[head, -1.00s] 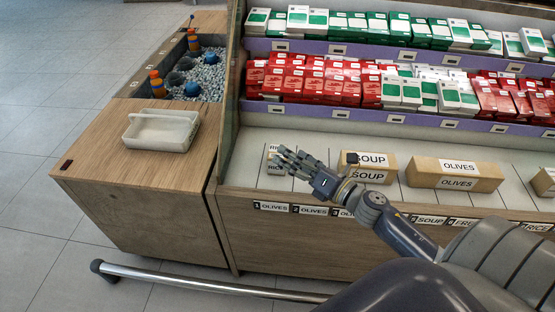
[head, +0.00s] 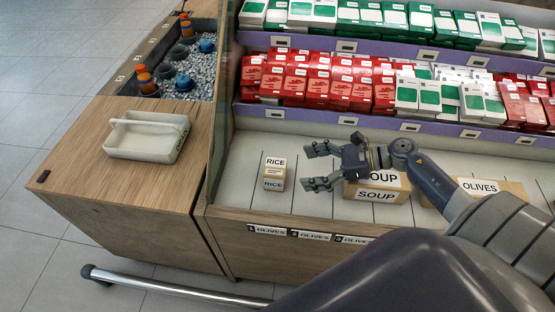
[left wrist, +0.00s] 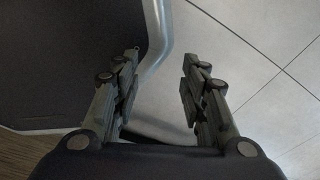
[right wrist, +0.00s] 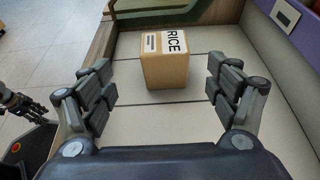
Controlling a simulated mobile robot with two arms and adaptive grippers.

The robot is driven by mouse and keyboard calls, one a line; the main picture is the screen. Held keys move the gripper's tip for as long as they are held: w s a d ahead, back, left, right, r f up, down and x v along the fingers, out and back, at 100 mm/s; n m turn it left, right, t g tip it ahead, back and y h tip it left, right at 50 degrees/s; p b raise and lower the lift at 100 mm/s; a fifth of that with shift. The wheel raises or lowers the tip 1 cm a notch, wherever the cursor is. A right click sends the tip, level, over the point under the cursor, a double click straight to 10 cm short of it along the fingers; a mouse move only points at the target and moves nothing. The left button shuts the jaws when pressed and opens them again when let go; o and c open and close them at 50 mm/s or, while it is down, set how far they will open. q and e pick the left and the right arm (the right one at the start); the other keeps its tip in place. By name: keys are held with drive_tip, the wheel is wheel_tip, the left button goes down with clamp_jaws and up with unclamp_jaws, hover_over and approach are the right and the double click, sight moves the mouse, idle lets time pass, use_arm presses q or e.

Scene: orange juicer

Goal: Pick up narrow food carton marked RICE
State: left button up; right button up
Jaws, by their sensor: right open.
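The narrow carton marked RICE (head: 274,174) stands on the white lower shelf, near its left end. It also shows in the right wrist view (right wrist: 164,66), ahead of the fingers and roughly centred between them. My right gripper (head: 318,166) is open and empty, to the right of the carton in the head view, with its fingers pointing toward it and a gap between them. The right fingers also show in the right wrist view (right wrist: 160,92). My left gripper (left wrist: 158,85) is open and empty above the floor in the left wrist view.
A white basket (head: 146,151) sits on the side counter.

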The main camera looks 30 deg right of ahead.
sight(275, 170)
drive_tip(key=shift+w+a+f, duration=0.1)
drive_tip(key=shift+w+a, duration=0.1)
drive_tip(key=shift+w, duration=0.15)
drive_tip(key=p+x, duration=0.1)
drive_tip(key=x, duration=0.4)
drive_tip(key=shift+s+a, duration=0.1)
drive_tip(key=shift+s, duration=0.05)
drive_tip(key=shift+w+a, duration=0.15)
drive_tip(key=shift+w, duration=0.15)
drive_tip(key=p+x, duration=0.1)
drive_tip(key=x, duration=0.2)
drive_tip(key=shift+w+f, duration=0.25)
drive_tip(key=shift+w, duration=0.05)
drive_tip(key=shift+w+a+f, duration=0.25)
drive_tip(key=shift+a, duration=0.1)
use_arm(q)
drive_tip(key=shift+s+a+r, duration=0.2)
drive_tip(key=shift+s+r, duration=0.3)
drive_tip(key=shift+s+a+r, duration=0.2)
drive_tip(key=shift+s+r, duration=0.25)
use_arm(e)
drive_tip(key=c, duration=1.2)
